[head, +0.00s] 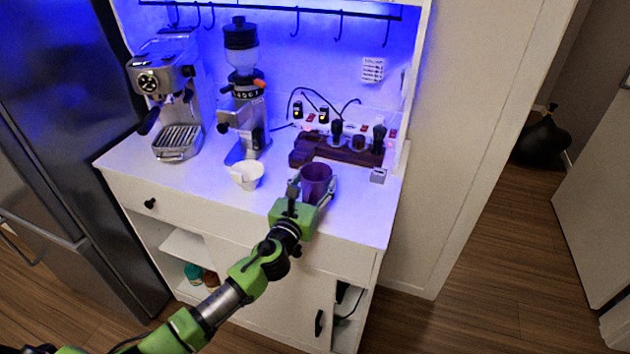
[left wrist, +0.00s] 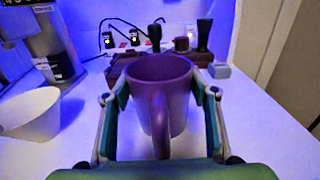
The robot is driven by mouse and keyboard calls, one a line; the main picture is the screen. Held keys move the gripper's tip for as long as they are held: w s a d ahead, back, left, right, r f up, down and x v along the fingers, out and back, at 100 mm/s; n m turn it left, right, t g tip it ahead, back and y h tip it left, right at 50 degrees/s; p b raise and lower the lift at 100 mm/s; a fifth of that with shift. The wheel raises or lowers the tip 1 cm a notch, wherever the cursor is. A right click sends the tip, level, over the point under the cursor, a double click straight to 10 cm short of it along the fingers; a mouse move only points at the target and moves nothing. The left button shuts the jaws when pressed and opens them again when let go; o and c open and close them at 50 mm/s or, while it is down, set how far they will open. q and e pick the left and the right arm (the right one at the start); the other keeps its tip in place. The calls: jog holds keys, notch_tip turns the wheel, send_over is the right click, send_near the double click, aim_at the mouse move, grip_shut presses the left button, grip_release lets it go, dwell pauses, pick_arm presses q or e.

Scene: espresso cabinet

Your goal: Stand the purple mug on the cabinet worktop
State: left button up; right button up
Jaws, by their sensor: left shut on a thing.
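The purple mug (head: 316,182) is at the front right of the white cabinet worktop (head: 217,205), upright. My left gripper (head: 312,190) is shut on it, with one finger on each side. In the left wrist view the mug (left wrist: 160,95) sits between the fingers of the gripper (left wrist: 160,105), its handle facing the camera. Its base is partly hidden, and I cannot tell if it touches the worktop. My right gripper is not in view.
A white cup (head: 246,175) stands left of the mug. Behind are a coffee grinder (head: 243,95), an espresso machine (head: 165,95) and a dark wooden stand (head: 340,150) with tools. A small grey box (head: 378,175) is at right. The worktop's front left is clear.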

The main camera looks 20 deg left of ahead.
aim_at(304, 200)
pick_arm(q)
jog(key=o, duration=1.4)
jog(key=shift+c, duration=0.2)
jog(key=shift+r, duration=0.2)
jog(key=s, duration=0.6)
jog(key=s+b, duration=0.1)
jog(key=s, duration=0.5)
jog(key=shift+a+f, duration=0.1)
jog(key=shift+a, duration=0.1)
